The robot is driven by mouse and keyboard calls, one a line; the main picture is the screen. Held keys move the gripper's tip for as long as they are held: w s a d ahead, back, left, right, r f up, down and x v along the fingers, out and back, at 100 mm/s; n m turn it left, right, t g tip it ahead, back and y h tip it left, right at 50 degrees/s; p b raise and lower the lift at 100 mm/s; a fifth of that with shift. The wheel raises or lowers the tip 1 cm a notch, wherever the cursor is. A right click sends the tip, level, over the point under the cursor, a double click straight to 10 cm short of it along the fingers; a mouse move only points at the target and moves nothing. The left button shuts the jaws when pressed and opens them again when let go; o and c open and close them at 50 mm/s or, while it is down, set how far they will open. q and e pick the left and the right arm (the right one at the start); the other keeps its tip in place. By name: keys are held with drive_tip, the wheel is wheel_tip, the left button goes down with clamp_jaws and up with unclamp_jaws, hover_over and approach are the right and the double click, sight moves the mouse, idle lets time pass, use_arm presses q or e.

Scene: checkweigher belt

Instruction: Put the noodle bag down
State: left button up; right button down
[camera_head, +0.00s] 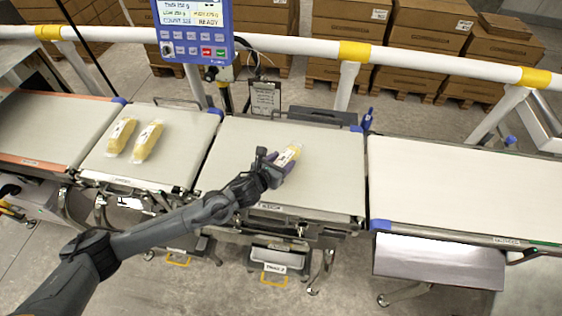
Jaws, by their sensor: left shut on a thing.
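My left gripper (272,165) reaches in from the lower left and is shut on a noodle bag (289,154), a yellow bag with clear ends and a label. The bag is over the middle belt section (330,178); I cannot tell whether it touches the belt. The gripper hides its near end. Two similar yellow bags, (121,136) and (148,141), lie side by side on the belt section to the left (190,165). My right gripper does not show.
A blue control panel (193,30) stands behind the belts, with a white and yellow rail (420,60) running across. Another belt section (460,190) on the right is empty. Stacked cardboard boxes (430,25) stand on pallets at the back. The middle belt is clear around the held bag.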

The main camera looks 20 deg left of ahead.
use_arm(q)
drive_tip(key=shift+f, duration=0.15)
drive_tip(key=o, duration=1.2)
drive_tip(key=shift+o, duration=0.2)
